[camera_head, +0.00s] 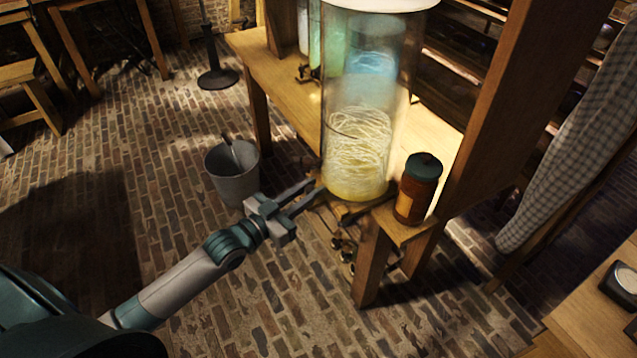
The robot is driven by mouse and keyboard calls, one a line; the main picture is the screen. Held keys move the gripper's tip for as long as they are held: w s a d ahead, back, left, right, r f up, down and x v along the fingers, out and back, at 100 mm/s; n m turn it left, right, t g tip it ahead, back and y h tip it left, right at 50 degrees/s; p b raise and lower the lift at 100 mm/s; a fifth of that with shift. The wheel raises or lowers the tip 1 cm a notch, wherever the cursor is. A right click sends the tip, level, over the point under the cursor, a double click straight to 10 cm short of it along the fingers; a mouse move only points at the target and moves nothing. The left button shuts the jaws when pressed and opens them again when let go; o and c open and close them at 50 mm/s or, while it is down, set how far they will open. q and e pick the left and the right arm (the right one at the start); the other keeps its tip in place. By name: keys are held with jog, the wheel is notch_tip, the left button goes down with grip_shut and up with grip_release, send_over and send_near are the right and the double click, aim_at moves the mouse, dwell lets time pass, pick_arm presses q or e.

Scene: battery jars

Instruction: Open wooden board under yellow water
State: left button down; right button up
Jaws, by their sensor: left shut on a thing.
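A tall glass jar (357,155) with yellow liquid and pale tangled strands stands on the near end of a wooden bench. Greenish (328,45) and bluish (371,68) glowing jars show behind it. My left gripper (312,192) reaches in from the left, at the bench edge by the base of the yellow jar. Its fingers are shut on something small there. The held part is too small and dark to make out. A dark flat piece (352,215) shows at the edge under the yellow jar; I cannot tell whether it is the wooden board. My right gripper is not in view.
A brown bottle with a dark green lid (418,187) stands close to the right of the yellow jar. A metal bucket (232,172) is on the brick floor behind my left gripper. A wooden post (501,110) and checked cloth (575,150) are at right.

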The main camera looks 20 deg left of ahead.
pick_arm(q)
jog(key=shift+s+a, duration=0.1)
jog(key=shift+s, duration=0.05)
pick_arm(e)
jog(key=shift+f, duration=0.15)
pick_arm(q)
jog(key=c, duration=1.6)
grip_release()
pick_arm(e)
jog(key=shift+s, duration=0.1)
pick_arm(q)
jog(key=shift+s, duration=0.15)
